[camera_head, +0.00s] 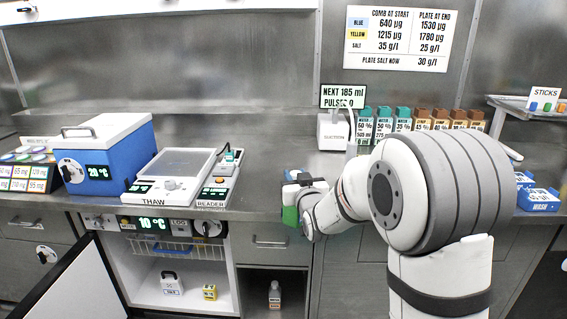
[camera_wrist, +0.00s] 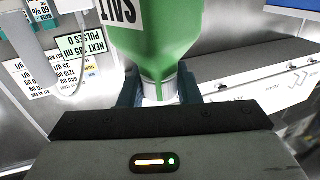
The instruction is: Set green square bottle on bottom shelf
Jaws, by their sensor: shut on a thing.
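A green bottle (camera_head: 290,215) hangs at my gripper (camera_head: 303,193), in front of the counter's front edge in the head view. My gripper (camera_wrist: 160,92) is shut on the bottle's pale neck, with one dark finger on each side. An open cabinet under the counter shows a bottom shelf (camera_head: 190,297) and a wire basket (camera_head: 172,248) above it. A white handled container (camera_head: 172,284) and a small yellow item (camera_head: 210,292) stand on the bottom shelf.
The cabinet's open door (camera_head: 75,285) stands out at the lower left. A small bottle (camera_head: 274,294) stands in a dark recess right of the cabinet. A blue box (camera_head: 105,155), a thaw and reader unit (camera_head: 180,170) and several capped bottles (camera_head: 383,124) stand on the counter.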

